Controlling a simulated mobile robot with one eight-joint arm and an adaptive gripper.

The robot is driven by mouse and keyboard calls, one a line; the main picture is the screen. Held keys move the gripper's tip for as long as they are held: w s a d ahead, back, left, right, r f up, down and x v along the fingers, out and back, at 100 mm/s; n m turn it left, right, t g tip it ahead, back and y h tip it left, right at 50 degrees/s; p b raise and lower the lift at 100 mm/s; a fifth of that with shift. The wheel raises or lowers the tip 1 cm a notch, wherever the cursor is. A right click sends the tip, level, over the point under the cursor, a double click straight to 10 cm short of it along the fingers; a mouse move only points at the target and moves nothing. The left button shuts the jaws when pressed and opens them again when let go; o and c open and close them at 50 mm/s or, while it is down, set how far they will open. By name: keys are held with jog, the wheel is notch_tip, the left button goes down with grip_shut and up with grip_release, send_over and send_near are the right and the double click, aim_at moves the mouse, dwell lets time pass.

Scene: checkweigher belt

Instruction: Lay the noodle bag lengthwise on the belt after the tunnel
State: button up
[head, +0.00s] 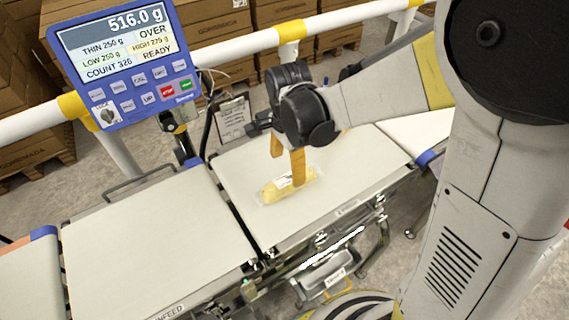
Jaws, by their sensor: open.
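The noodle bag (276,192) is a clear packet with yellow contents and a pale label. It lies flat on the middle belt (350,170), near that belt's left end, its long side running roughly along the belt. My gripper (288,167) points down over the bag with its two orange fingers apart. One finger's tip overlaps the bag's label in this view; the other is behind it. I cannot tell whether either finger touches the bag. No tunnel is recognisable in this view.
A left belt (150,240) marked INFEED adjoins the middle one; both are otherwise bare. A blue display (128,60) reads 516.0 g and OVER. A white rail (240,48) runs behind, with a clipboard (232,116) below it. Cartons (200,22) stand beyond.

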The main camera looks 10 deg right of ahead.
aim_at(290, 178)
jog(key=f+b, duration=0.1)
jog(key=f, duration=0.1)
jog(key=f+b, duration=0.1)
jog(key=f, duration=0.2)
jog(key=f+b, duration=0.1)
jog(key=f, duration=0.1)
jog(key=shift+s+d+f, duration=0.15)
jog(key=shift+d+f, duration=0.1)
jog(key=shift+d, duration=0.05)
jog(key=shift+r, duration=0.1)
jog(key=c, duration=1.5)
